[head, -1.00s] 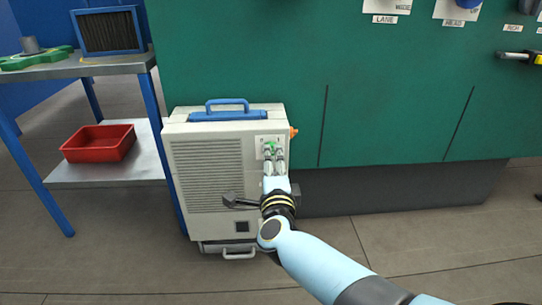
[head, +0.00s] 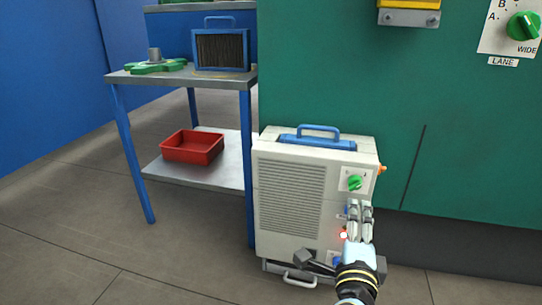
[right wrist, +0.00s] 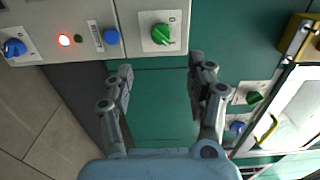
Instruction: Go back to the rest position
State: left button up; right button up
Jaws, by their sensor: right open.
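My right gripper (head: 361,207) is open and empty in front of the lower right part of a pale box-shaped machine (head: 288,195). The machine's green knob (head: 355,182) shows uncovered just above the fingertips. In the right wrist view, the two fingers of the right gripper (right wrist: 160,64) stand apart with nothing between them. The green knob (right wrist: 162,34) is beyond the fingertips there, apart from them. My left gripper is not in view.
A glowing red light (head: 343,235) is on the machine's front. A metal shelf table (head: 225,84) on the left bears a blue-framed filter (head: 221,49) and, below, a red bin (head: 192,147). A green cabinet (head: 330,80) stands behind. Floor on the left is clear.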

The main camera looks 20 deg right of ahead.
jog(key=s+a+f+n+g+y, duration=0.25)
jog(key=s+f+n+y, duration=0.25)
jog(key=s+n, duration=0.25)
jog(key=s+a+f+n+g+y, duration=0.25)
jog(key=s+f+n+y, duration=0.35)
jog(key=n, duration=0.3)
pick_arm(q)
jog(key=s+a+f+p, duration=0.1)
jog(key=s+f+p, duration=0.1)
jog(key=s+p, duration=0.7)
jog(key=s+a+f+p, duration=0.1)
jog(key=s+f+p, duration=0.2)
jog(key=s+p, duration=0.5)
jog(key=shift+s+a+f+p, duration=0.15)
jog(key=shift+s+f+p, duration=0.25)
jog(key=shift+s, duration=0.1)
pick_arm(e)
jog(key=s+d+f+n+g, duration=0.2)
jog(key=s+f+g, duration=0.1)
jog(key=s, duration=0.8)
jog(key=s+d+f+n+g+h, duration=0.1)
jog(key=s+d+f+n+g, duration=0.1)
jog(key=s, duration=1)
jog(key=s+d+f+n+g+h, duration=0.1)
jog(key=s+f+n+g, duration=0.3)
jog(key=s, duration=0.7)
jog(key=shift+s+d+f+g, duration=0.3)
jog(key=shift+s+d+g, duration=0.1)
jog(key=shift+d, duration=0.2)
